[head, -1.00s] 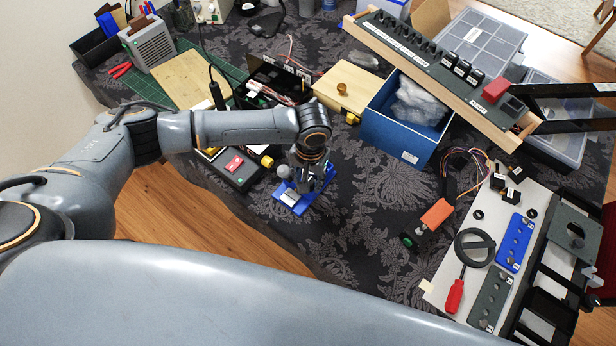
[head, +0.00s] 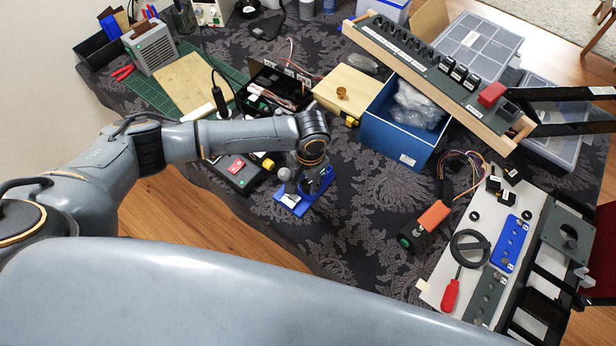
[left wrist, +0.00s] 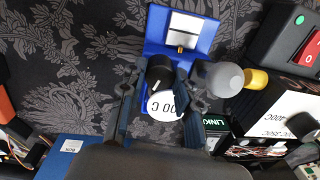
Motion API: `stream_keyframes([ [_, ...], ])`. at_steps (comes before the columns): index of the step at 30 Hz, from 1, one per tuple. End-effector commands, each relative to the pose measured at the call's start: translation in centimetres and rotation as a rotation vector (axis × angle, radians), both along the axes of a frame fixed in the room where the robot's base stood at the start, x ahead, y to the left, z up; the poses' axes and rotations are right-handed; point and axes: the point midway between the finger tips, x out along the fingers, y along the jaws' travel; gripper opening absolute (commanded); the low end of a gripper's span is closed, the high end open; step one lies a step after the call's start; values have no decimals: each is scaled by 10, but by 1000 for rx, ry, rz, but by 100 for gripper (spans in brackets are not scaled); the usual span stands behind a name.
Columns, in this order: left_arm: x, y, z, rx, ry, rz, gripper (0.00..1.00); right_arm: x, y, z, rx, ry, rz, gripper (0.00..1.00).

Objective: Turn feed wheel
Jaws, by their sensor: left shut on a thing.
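A blue stand (head: 288,200) with a pale plate sits on the dark patterned cloth near the table's front edge. In the left wrist view the blue stand (left wrist: 205,35) carries a black round knob (left wrist: 160,70), with a white disc (left wrist: 163,105) marked "00 C" beside it. I take this knob to be the feed wheel, though its name cannot be read. My left gripper (head: 303,188) points down over the stand. In the left wrist view my left gripper (left wrist: 158,82) is shut on the black knob, a finger on either side. My right gripper is not in view.
A grey rounded knob (left wrist: 222,78) stands close beside the fingers. A black box with a red switch (head: 237,168) lies left of the stand. A blue open box (head: 405,140) and a wooden box (head: 345,92) stand behind.

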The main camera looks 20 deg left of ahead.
Motion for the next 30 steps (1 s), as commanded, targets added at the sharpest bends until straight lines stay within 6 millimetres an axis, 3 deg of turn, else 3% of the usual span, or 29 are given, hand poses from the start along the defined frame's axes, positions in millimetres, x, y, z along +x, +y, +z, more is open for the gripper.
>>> stream_keyframes([
  [12, -1, 1, 2, 0, 3, -393, 0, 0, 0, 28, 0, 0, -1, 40],
  [30, 0, 1, 1, -1, 1, -964, 0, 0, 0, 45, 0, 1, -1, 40],
])
